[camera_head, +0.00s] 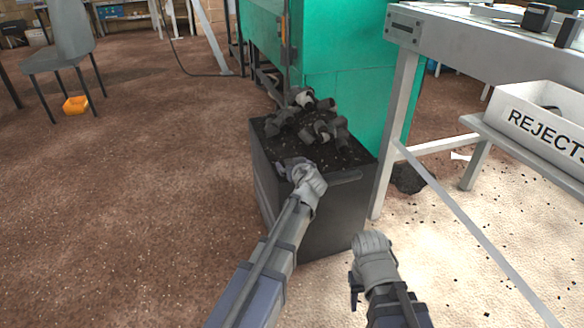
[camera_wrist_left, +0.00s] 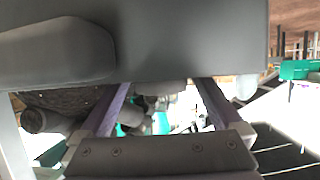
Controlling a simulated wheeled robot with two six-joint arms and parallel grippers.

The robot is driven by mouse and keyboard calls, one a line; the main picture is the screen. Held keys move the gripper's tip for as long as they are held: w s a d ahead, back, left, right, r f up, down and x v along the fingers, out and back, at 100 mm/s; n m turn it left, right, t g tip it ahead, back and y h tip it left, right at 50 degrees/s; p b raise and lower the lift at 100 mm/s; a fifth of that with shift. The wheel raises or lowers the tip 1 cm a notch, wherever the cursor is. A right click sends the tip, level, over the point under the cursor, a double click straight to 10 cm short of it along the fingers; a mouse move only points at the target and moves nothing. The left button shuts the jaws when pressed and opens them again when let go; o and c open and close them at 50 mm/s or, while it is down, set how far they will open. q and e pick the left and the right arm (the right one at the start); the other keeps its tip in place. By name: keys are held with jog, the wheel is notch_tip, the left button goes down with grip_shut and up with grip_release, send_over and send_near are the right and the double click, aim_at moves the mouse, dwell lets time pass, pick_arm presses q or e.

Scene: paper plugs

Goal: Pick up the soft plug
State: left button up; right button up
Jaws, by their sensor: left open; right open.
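Several grey and dark cylindrical plugs lie heaped on the black top of a dark box-like stand (camera_head: 310,215). One plug (camera_head: 303,98) with a pale end sits at the back of the heap, and another plug (camera_head: 322,130) lies nearer the front right. I cannot tell which one is the soft plug. My left gripper (camera_head: 289,164) is over the near left part of the stand's top, in front of the heap. In the left wrist view its fingers (camera_wrist_left: 163,92) are spread, with grey plugs (camera_wrist_left: 40,120) beyond and beside them. My right gripper (camera_head: 355,289) is low, right of the stand, apart from the plugs.
A green machine (camera_head: 345,60) stands right behind the stand. A workbench frame (camera_head: 400,110) is to the right, with a white REJECTS tray (camera_head: 545,125) on a lower shelf. The left floor is clear.

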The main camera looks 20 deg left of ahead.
pick_arm(q)
jog(key=c, duration=1.4)
jog(key=shift+o, duration=0.2)
jog(key=shift+r, duration=0.15)
notch_tip(320, 180, up, 10)
jog(key=p, duration=1)
